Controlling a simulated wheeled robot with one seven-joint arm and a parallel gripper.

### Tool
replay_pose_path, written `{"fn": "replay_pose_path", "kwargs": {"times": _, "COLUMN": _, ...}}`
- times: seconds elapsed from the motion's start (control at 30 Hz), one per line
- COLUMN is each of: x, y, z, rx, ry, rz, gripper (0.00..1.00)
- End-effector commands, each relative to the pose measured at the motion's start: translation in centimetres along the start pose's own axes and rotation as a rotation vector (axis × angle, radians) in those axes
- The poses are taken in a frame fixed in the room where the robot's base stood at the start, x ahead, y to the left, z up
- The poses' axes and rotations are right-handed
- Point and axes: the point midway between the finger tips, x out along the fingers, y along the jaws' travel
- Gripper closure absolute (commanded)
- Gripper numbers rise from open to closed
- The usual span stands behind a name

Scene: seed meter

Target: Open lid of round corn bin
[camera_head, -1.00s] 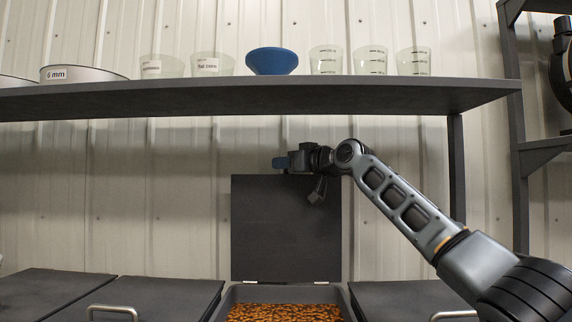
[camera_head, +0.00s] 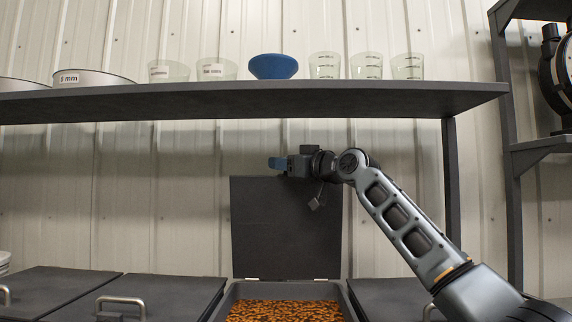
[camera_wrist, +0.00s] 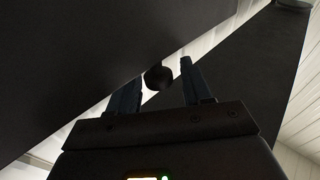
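The middle bin (camera_head: 224,303) holds orange-brown kernels (camera_head: 285,311). Its dark square lid (camera_head: 285,230) stands upright on hinges at the bin's back edge. My gripper (camera_head: 277,163) is at the lid's top edge, fingers pointing left. In the wrist view its two fingers (camera_wrist: 160,71) are spread apart, with a dark round thing (camera_wrist: 158,77) showing between them. I cannot tell what that is or whether the fingers touch it. A large dark panel, probably the lid (camera_wrist: 80,60), fills the upper left there. The lid's far face and any handle on it are hidden.
Closed bins with dark lids and metal handles (camera_head: 120,300) flank the open bin on both sides. A dark shelf (camera_head: 250,101) with cups, sieves and a blue bowl (camera_head: 273,66) hangs above my gripper. A ribbed wall (camera_head: 180,200) stands behind.

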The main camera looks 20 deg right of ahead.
Motion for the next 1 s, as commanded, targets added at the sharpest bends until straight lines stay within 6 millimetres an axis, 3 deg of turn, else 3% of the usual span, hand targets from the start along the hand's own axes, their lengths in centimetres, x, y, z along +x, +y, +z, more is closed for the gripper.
{"fn": "replay_pose_path", "kwargs": {"times": 0.27, "x": -0.8, "y": 0.1, "z": 0.2, "rx": 0.002, "ry": -0.001, "rz": 0.0, "gripper": 0.51}}
{"fn": "replay_pose_path", "kwargs": {"times": 0.7, "x": -6.9, "y": 0.0, "z": 0.1, "rx": 0.0, "ry": 0.001, "rz": 0.001, "gripper": 0.51}}
{"fn": "replay_pose_path", "kwargs": {"times": 1.0, "x": -7.8, "y": 0.0, "z": 0.1, "rx": 0.001, "ry": 0.0, "rz": 0.0, "gripper": 0.51}}
